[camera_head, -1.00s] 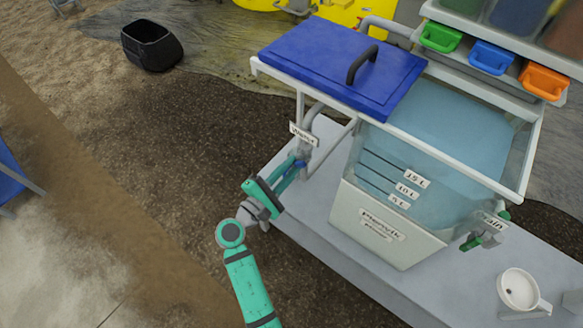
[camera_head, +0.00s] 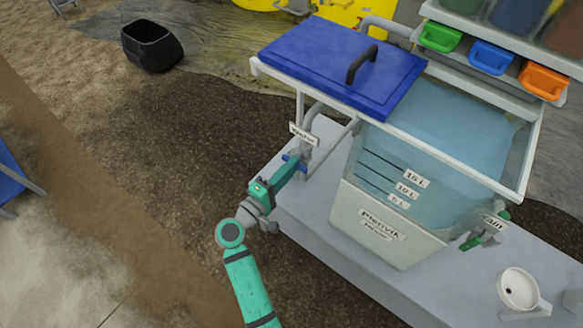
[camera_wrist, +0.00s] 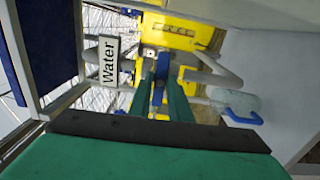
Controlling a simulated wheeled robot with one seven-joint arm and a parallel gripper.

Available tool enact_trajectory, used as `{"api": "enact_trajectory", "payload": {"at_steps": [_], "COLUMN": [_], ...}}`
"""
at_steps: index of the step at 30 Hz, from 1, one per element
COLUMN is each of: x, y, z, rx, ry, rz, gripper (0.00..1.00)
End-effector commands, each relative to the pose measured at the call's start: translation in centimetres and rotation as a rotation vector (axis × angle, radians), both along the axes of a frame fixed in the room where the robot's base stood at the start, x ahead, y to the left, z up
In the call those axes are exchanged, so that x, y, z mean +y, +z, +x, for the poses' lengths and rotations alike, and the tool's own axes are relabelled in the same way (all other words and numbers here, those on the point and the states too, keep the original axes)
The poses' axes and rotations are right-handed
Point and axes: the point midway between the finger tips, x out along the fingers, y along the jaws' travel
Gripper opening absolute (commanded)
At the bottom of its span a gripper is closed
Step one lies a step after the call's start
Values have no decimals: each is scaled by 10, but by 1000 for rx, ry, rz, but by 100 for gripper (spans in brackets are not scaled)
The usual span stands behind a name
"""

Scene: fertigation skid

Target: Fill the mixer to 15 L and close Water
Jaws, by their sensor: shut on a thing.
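The mixer (camera_head: 375,222) is a pale, see-through-fronted tank with 5 L, 10 L and 15 L marks. Bluish water (camera_head: 450,125) stands in it, around or above the 15 L mark (camera_head: 417,179); I cannot tell the exact level. The Water label (camera_head: 303,134) hangs at the tank's left pipe, and it also shows in the wrist view (camera_wrist: 109,60). Below it is the blue Water valve handle (camera_head: 289,158). My gripper (camera_head: 295,163) is shut on this handle, which shows between its fingers in the wrist view (camera_wrist: 161,68). The fingers partly hide the handle.
A blue lid (camera_head: 340,62) covers the left part of the tank's frame. The Drain valve (camera_head: 482,236) with green handle is at the front right. A white cup (camera_head: 519,289) stands on the grey bench. Green, blue and orange bins (camera_head: 490,57) are above right.

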Motion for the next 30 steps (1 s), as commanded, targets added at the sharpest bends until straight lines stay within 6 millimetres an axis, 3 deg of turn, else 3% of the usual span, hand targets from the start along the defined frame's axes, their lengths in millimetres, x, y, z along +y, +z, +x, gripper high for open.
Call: {"api": "enact_trajectory", "payload": {"at_steps": [21,22,23,30], "x": [4,4,4,3], "y": [-3,-3,-3,-1], "z": [-1,-1,-1,-1], "rx": [-42,-42,-42,-45], "ry": [7,8,7,4], "rz": [67,67,67,65], "gripper": [0,25,32,33]}}
